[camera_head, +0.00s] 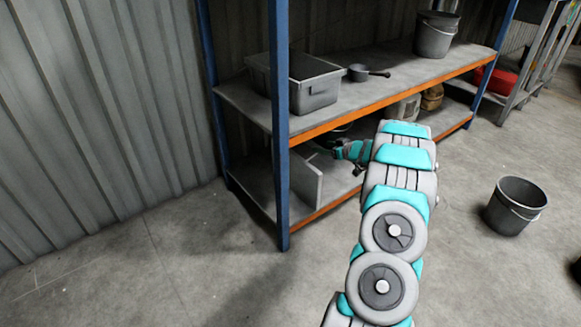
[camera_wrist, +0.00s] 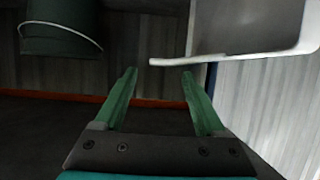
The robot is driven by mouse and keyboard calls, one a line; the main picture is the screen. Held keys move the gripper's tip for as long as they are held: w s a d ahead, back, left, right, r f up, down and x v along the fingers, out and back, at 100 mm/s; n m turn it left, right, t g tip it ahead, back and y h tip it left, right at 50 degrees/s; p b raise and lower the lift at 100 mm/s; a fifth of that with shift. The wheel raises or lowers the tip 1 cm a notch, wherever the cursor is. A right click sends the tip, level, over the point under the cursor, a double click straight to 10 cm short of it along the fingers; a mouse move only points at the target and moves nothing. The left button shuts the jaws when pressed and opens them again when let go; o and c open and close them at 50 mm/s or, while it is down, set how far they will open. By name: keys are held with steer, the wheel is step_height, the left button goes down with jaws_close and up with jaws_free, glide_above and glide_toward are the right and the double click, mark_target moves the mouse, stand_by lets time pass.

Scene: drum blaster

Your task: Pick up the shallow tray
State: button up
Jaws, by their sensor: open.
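A pale grey, thin-walled piece, which looks like the shallow tray (camera_head: 307,184), stands on edge on the lower shelf at its left end in the head view. In the wrist view a pale tray-like shape (camera_wrist: 250,28) fills the upper right, its thin rim lying just beyond the right fingertip. My gripper (camera_wrist: 158,74) is open, with its two green fingers apart and nothing seen between them.
The rack has a blue post (camera_head: 279,130) and an orange beam (camera_head: 340,118) close to my arm. A grey bin (camera_head: 318,92) and a dark pan (camera_head: 358,73) are on the upper shelf. A bucket (camera_head: 515,205) stands on the floor. A dark bucket (camera_wrist: 60,30) is upper left in the wrist view.

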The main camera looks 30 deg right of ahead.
mark_target(312, 143)
steer(key=shift+r+p+x, duration=0.2)
steer(key=shift+p+x, duration=0.1)
steer(key=shift+x, duration=1.65)
steer(key=shift+r+p+x, duration=0.15)
steer(key=shift+p+x, duration=0.15)
steer(key=shift+x, duration=1.65)
steer(key=shift+w, duration=0.15)
steer(key=shift+c, duration=0.2)
jaws_close()
